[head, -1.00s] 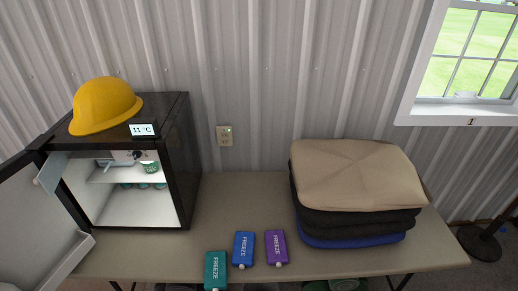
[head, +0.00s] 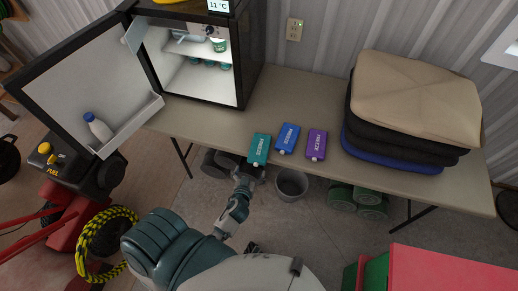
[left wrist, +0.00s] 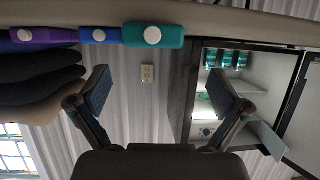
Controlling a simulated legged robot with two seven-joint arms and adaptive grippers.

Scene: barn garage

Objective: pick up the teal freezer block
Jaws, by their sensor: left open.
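The teal freezer block (head: 260,149) lies at the table's front edge, the leftmost of three blocks marked FREEZE. The blue block (head: 288,138) and the purple block (head: 316,145) lie to its right. My left gripper (head: 249,172) is just in front of and below the teal block, apart from it. The upside-down left wrist view shows the teal block (left wrist: 153,36) end-on, with its white cap facing me. There the fingers of my left gripper (left wrist: 158,88) are wide apart with nothing between them. My right gripper is out of view.
A small fridge (head: 250,65) with its door (head: 82,68) open stands at the table's left. Stacked cushions (head: 415,100) stand at the right. The table edge (head: 215,142) is close to my left gripper. A bucket (head: 291,186) stands below.

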